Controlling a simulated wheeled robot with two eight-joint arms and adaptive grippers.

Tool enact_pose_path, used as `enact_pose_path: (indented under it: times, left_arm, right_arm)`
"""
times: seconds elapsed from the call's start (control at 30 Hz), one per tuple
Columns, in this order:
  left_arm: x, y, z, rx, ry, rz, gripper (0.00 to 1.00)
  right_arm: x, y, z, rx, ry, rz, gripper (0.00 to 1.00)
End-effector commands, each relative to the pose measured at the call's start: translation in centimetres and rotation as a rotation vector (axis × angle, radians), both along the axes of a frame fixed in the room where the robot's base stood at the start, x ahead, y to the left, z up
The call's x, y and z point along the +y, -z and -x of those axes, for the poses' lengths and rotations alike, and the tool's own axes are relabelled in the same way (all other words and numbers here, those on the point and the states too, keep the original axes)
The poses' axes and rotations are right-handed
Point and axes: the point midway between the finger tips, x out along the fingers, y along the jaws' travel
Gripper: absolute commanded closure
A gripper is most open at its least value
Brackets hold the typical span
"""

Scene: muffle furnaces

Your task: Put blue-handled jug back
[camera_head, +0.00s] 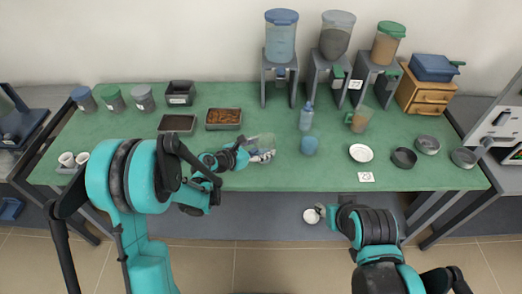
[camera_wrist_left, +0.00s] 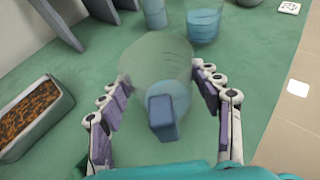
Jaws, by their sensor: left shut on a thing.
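The blue-handled jug (camera_wrist_left: 158,65) is clear and round, with a blue handle (camera_wrist_left: 163,115) facing my wrist. In the head view the jug (camera_head: 265,142) is by the middle of the green table, at the tip of my left arm. My left gripper (camera_wrist_left: 160,95) has a finger on each side of the jug and is shut on it. In the head view the left gripper (camera_head: 246,155) partly hides the jug. I cannot tell whether its base touches the table. My right gripper (camera_head: 321,211) is in front of the table edge, by a small white round thing (camera_head: 310,216); its grip is unclear.
A bottle (camera_head: 306,117) and blue cup (camera_head: 309,145) stand right of the jug. Farther right are a green-handled jug (camera_head: 358,120), a white dish (camera_head: 361,153) and dark dishes. Dispensers (camera_head: 281,40) stand behind. A tray of brown pieces (camera_head: 223,118) lies left. Green table (camera_head: 270,180) is bare in front.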

Motion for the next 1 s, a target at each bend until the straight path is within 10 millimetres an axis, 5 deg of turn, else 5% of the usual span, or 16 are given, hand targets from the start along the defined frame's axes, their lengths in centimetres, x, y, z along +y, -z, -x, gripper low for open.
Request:
enact_pose_path:
  times: [0.33, 0.37, 0.4, 0.8, 1.0]
  left_arm:
    - [0.0, 0.3, 0.0, 0.000, 0.000, 0.000, 0.94]
    - [0.0, 0.2, 0.0, 0.000, 0.000, 0.000, 0.28]
    - [0.0, 0.2, 0.0, 0.000, 0.000, 0.000, 0.18]
    - [0.0, -0.2, 0.0, 0.000, 0.000, 0.000, 0.15]
    - [2.2, -1.6, 2.1, 0.001, -0.003, -0.001, 0.15]
  right_arm:
    - [0.0, 0.3, 0.0, 0.000, 0.000, 0.000, 0.60]
    - [0.0, 0.2, 0.0, 0.000, 0.000, 0.000, 0.60]
    - [0.0, 0.2, 0.0, 0.000, 0.000, 0.000, 0.60]
    - [0.0, -0.2, 0.0, 0.000, 0.000, 0.000, 0.60]
    - [0.0, -1.3, 0.0, 0.000, 0.000, 0.000, 0.60]
